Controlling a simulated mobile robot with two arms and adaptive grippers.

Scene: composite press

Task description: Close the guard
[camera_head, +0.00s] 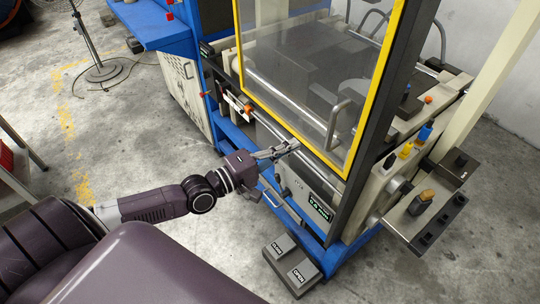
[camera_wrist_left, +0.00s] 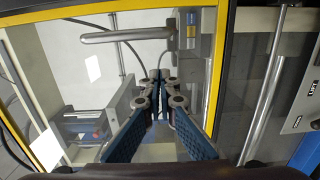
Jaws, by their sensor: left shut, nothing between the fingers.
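The guard is a clear panel in a yellow frame (camera_head: 292,131) on the front of the blue and cream press. Its lower edge is level with the top of the press's front. A grey bar handle (camera_head: 333,121) stands on the panel's lower right; a similar grey bar (camera_wrist_left: 112,35) shows at the upper left in the left wrist view. My left gripper (camera_head: 292,146) is shut and empty, just below the guard's lower edge in the head view. Its closed fingers (camera_wrist_left: 160,80) appear over the panel in the wrist view. Contact cannot be told. My right gripper is out of view.
A foot pedal box (camera_head: 292,265) marked CLOSE and OPEN sits on the floor before the press. A side control bracket (camera_head: 425,205) juts out at right. A blue table (camera_head: 150,24) stands behind left. The floor left of the press is largely clear.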

